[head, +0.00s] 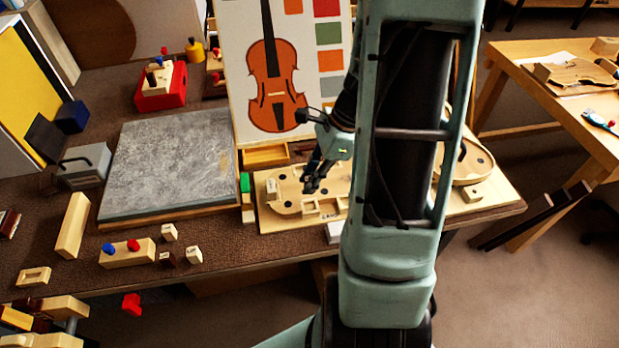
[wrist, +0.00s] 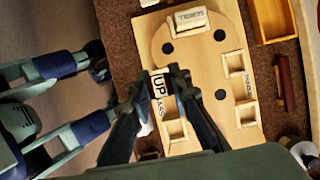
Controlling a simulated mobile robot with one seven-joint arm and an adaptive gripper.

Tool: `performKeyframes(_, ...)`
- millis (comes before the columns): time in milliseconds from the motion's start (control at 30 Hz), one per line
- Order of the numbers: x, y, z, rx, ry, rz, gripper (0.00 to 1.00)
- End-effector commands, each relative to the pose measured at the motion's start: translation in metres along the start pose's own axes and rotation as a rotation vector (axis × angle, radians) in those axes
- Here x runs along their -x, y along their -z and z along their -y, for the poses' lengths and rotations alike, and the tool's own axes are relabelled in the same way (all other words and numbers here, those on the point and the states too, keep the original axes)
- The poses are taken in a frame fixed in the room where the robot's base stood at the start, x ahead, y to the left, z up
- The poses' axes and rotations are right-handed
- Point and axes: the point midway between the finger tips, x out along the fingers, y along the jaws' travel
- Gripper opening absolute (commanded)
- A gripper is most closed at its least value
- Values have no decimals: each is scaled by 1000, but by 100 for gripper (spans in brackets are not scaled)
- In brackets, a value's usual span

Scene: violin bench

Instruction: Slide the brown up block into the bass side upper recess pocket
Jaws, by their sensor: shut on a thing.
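The brown block marked UP (wrist: 159,86) is between the fingertips of my gripper (wrist: 163,79) in the wrist view, its pale lettered face toward the camera. My gripper is shut on it. The block is at the left edge of the light wood form board, beside partly covered lettering that seems to read BASS. The form board (wrist: 205,58) has open pockets; one pocket (wrist: 174,131) lies just below the block in the picture. I cannot tell whether the block touches the board. In the head view, my gripper (head: 312,184) is over the board (head: 284,187); the block is not clear there.
A lettered pale block (wrist: 189,19) sits at the board's upper end. Two pockets (wrist: 234,63) (wrist: 246,113) line its right side. A wooden tray (head: 265,155) and the violin picture panel (head: 240,60) stand behind the board. A grey slab (head: 170,160) lies left.

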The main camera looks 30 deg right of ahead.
Motion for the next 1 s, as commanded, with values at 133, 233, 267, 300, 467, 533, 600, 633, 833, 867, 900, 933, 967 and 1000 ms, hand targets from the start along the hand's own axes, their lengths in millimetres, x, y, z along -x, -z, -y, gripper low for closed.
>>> performKeyframes(133, 0, 0, 0, 0, -1, 0, 9)
performKeyframes(233, -3, 1, 0, 0, -1, 0, 9)
performKeyframes(267, -4, 1, 0, 0, -1, 0, 9)
performKeyframes(300, -6, 2, 0, 0, -1, 0, 9)
performKeyframes(467, -18, 7, 0, 0, -1, 0, 9)
performKeyframes(533, -24, 10, 0, 0, 0, 0, 9)
performKeyframes(600, -31, 12, 0, 0, 0, 0, 9)
performKeyframes(633, -34, 14, 0, 0, 0, 0, 9)
performKeyframes(833, -50, 20, 0, 0, -1, 0, 9)
performKeyframes(867, -51, 21, 0, 0, -1, 0, 9)
performKeyframes(900, -52, 21, 0, 0, -1, 0, 9)
performKeyframes(933, -53, 22, 0, 0, -1, 0, 9)
performKeyframes(967, -54, 22, 0, 0, -1, 0, 9)
performKeyframes(1000, -54, 22, 0, 0, -1, 0, 9)
